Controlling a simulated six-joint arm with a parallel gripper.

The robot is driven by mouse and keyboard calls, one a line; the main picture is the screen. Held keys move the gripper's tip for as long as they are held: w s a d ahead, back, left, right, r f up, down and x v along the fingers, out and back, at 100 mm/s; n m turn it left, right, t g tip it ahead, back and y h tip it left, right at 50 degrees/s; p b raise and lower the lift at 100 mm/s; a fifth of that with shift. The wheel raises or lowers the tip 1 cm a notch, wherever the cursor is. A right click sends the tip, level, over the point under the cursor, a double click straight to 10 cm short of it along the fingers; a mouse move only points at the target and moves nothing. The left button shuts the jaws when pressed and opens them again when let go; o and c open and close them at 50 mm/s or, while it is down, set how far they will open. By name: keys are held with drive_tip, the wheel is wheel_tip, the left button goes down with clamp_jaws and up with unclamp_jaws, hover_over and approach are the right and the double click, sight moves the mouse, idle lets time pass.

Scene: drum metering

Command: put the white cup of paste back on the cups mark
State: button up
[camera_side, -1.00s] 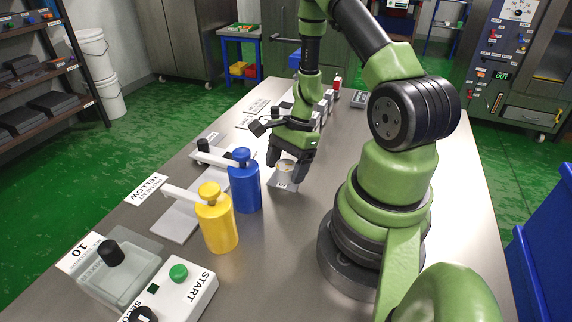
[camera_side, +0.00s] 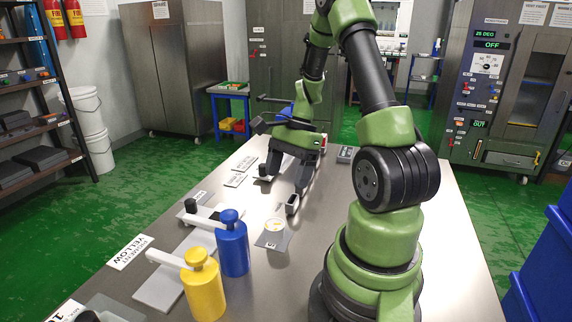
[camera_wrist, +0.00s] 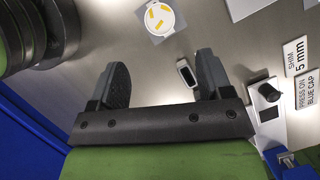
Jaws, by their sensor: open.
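The white cup (camera_side: 275,226) stands upright on a small grey square mark (camera_side: 270,243) with a label too small to read. In the wrist view the cup (camera_wrist: 160,18) shows from above at the top edge, with yellow patches inside, on its pale mark (camera_wrist: 178,38). My gripper (camera_side: 288,178) is open and empty, behind the cup and apart from it. In the wrist view my gripper's (camera_wrist: 162,78) two fingers are spread wide, with bare table and a small device between and beyond them.
The small grey device (camera_side: 292,204) with a dark window stands between my gripper and the cup. A blue pump bottle (camera_side: 232,248) and a yellow pump bottle (camera_side: 204,290) stand left of the cup.

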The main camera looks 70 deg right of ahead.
drive_tip(key=w+a+r+n+t+h, duration=0.2)
drive_tip(key=a+r+n+h, duration=0.1)
drive_tip(key=a+r+n, duration=0.9)
drive_tip(key=s+a+r+n+t+y, duration=0.1)
drive_tip(key=s+a+r+n+t, duration=0.2)
drive_tip(key=s+a+r+n, duration=0.3)
drive_tip(key=shift+s+a+r, duration=0.15)
drive_tip(key=shift+s+a, duration=0.15)
drive_tip(key=shift+a, duration=0.65)
